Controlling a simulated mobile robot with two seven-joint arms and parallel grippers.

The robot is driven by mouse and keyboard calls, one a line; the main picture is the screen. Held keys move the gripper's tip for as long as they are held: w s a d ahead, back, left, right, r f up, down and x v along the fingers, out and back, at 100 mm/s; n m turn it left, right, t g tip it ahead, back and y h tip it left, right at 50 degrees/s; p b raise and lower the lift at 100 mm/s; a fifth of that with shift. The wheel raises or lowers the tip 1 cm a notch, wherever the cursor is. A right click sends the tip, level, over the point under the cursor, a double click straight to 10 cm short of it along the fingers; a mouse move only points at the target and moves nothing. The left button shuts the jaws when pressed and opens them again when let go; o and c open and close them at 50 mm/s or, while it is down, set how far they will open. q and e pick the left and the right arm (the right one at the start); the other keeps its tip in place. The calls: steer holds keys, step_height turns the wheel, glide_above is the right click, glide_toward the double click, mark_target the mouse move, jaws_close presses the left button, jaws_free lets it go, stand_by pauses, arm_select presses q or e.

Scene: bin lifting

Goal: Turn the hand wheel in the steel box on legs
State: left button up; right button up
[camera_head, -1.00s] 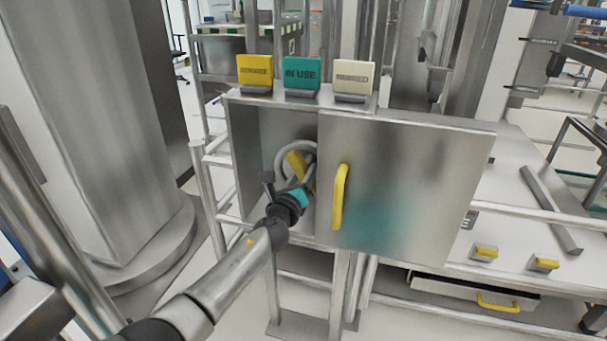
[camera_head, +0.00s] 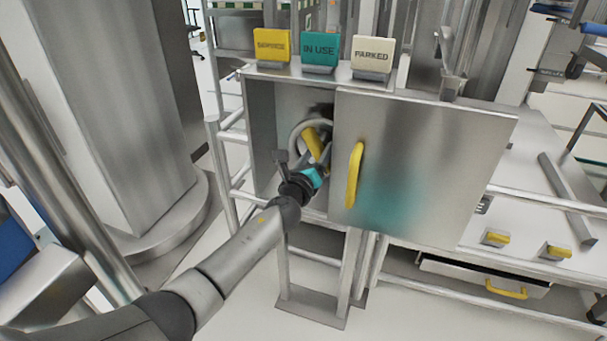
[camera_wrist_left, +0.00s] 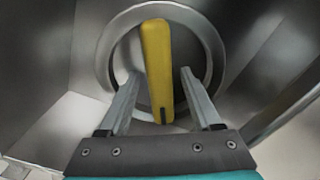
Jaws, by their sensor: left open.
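The steel box (camera_head: 262,130) stands on legs, its sliding or swung door (camera_head: 425,165) with a yellow handle (camera_head: 354,175) covering the right part of the front. Inside the open left part is the hand wheel (camera_head: 296,134), a grey ring with a yellow bar across it. In the left wrist view the wheel (camera_wrist_left: 107,50) fills the middle, with the yellow bar (camera_wrist_left: 157,62) nearly upright. My left gripper (camera_head: 322,160) reaches into the opening. Its fingers (camera_wrist_left: 157,88) are open, one on each side of the yellow bar, apart from it. My right gripper is out of view.
Yellow, teal "IN USE" and white "PARKED" blocks (camera_head: 319,51) stand on the box top. A steel bench (camera_head: 530,185) with yellow-handled parts is on the right. A thick steel column (camera_head: 110,100) stands on the left. The door's left edge is close beside my left gripper.

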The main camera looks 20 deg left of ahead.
arm_select(q)
steer(key=s+p, duration=0.4)
steer(key=s, duration=1)
steer(key=shift+s+a, duration=0.25)
steer(key=shift+a, duration=0.05)
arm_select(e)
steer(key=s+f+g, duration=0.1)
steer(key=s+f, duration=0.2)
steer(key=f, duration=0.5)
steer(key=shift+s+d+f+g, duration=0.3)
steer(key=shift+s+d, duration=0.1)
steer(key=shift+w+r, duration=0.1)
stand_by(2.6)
